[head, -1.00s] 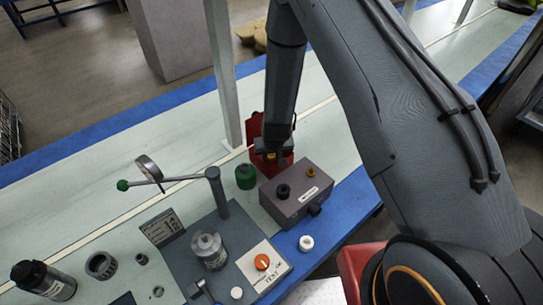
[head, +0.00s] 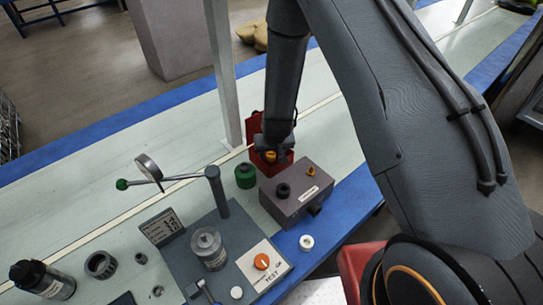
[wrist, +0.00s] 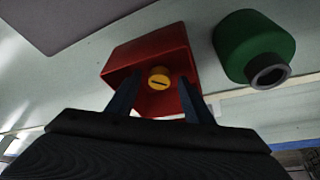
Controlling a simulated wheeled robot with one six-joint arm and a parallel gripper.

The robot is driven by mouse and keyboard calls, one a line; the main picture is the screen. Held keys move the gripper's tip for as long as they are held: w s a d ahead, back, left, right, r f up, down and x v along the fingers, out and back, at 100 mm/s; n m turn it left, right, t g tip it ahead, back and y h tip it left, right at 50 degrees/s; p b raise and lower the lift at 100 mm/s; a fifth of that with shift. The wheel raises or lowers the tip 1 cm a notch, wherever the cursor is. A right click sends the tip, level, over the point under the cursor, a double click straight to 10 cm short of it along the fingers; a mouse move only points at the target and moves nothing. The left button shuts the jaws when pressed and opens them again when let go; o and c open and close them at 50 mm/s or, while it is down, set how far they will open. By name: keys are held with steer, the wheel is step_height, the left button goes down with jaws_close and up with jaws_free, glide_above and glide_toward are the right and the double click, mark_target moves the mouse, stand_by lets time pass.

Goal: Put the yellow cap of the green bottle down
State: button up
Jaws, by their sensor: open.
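The small yellow cap (head: 270,156) is at the red bin (head: 284,166), just below my gripper (head: 273,150). In the wrist view the yellow cap (wrist: 159,77), with a dark slot on top, shows against the inside of the red bin (wrist: 150,50). My gripper (wrist: 160,98) is open, with one finger on each side of the cap and a gap to both. The green bottle (head: 245,176) stands upright left of the bin, with a dark open neck. It also shows in the wrist view (wrist: 250,40).
A grey box (head: 297,195) with a black knob and a small orange-yellow knob stands right in front of the bin. A test stand with a lever arm (head: 215,195) is to the left. A white post (head: 225,90) rises behind the bottle.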

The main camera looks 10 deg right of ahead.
steer(key=s+d+r+g, duration=0.1)
steer(key=s+d+r, duration=0.2)
steer(key=s+r, duration=0.55)
steer(key=s+d+r+g, duration=0.1)
steer(key=s+d+r, duration=0.3)
steer(key=r, duration=0.9)
steer(key=s+d+r, duration=0.2)
steer(key=s+r, duration=0.1)
steer(key=s, duration=0.2)
steer(key=s+d+r+g, duration=0.1)
steer(key=s+d+r, duration=0.2)
steer(key=s, duration=0.3)
steer(key=shift+s+d+m+b, duration=0.3)
steer(key=shift+b, duration=0.1)
steer(key=shift+c, duration=0.5)
